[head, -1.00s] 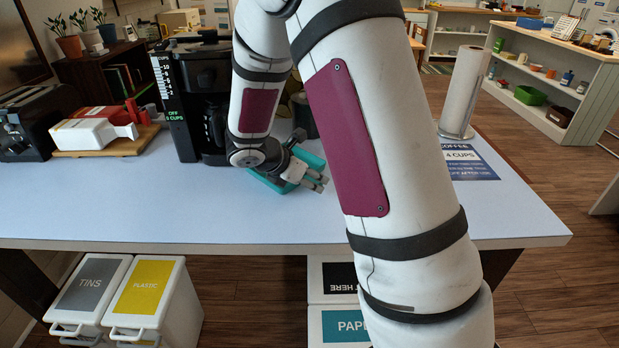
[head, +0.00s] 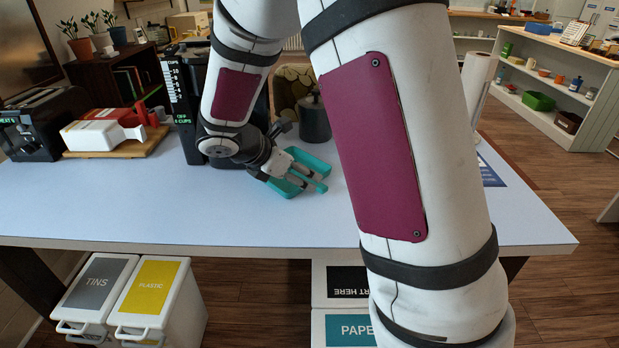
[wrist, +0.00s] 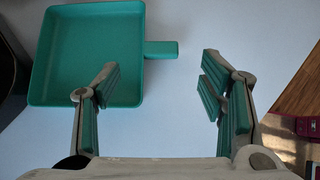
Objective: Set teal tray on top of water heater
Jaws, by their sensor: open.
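The teal tray (head: 309,157) lies on the pale countertop, partly hidden behind my gripper in the head view. In the wrist view, the tray (wrist: 90,48) is a shallow, empty square with raised walls at the upper left. Its short handle (wrist: 163,48) points right, ahead of the gap between my fingers. My gripper (wrist: 158,68) is open and empty. The left finger overlaps the tray's near right corner in the picture; contact cannot be told. In the head view my gripper (head: 304,182) is low over the counter at the tray's near side. I cannot make out a water heater.
A black coffee maker (head: 184,95) and a dark canister (head: 315,118) stand behind the tray. A toaster (head: 35,125) and a wooden board (head: 148,146) are at left. A paper roll (head: 477,80) is partly hidden behind my arm. The counter's front left is clear.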

